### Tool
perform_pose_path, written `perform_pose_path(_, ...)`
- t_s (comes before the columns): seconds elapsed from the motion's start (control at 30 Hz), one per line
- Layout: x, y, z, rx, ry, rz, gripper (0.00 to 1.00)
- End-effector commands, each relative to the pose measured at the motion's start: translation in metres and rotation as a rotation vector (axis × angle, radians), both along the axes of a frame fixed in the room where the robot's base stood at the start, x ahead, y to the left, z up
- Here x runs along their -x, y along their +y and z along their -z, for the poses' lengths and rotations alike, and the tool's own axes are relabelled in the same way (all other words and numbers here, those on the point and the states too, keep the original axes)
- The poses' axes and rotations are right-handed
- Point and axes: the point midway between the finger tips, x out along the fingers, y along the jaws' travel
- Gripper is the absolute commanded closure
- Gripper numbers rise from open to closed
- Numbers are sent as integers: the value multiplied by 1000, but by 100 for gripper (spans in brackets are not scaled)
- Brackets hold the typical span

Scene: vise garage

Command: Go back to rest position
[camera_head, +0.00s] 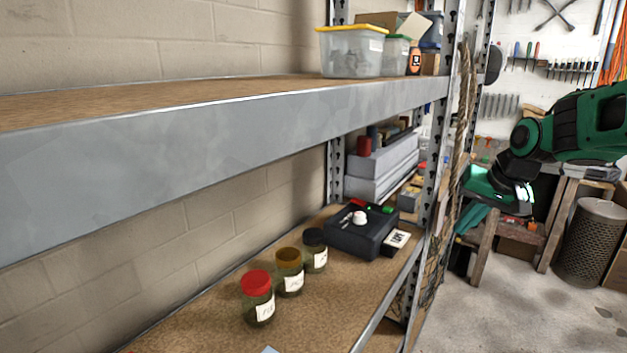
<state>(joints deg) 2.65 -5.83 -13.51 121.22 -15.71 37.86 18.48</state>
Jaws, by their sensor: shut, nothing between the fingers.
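My green and black arm reaches in from the right edge, beside the shelf's right end. My gripper (472,216) hangs at its end, pointing down and left, in front of the workbench area and clear of the shelf. Its fingers look shut with nothing held, though they are small in this view. The metal shelf rack (230,138) fills the left and middle, apart from my gripper.
Jars with red (257,300), yellow (289,272) and black lids (314,251) stand on the lower shelf near a black case (360,236). A clear bin (352,52) sits above. A mesh bin (592,243) stands right; the floor (520,310) in front is free.

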Motion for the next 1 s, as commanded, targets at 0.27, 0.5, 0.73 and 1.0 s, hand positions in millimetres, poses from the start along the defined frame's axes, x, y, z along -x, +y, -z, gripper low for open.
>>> perform_pose_path(0.27,164,-48,43,70,241,95,100)
perform_pose_path(0.5,282,-54,76,72,422,146,100)
perform_pose_path(0.73,325,-51,89,63,490,160,100)
perform_pose_path(1.0,326,-51,89,63,493,160,100)
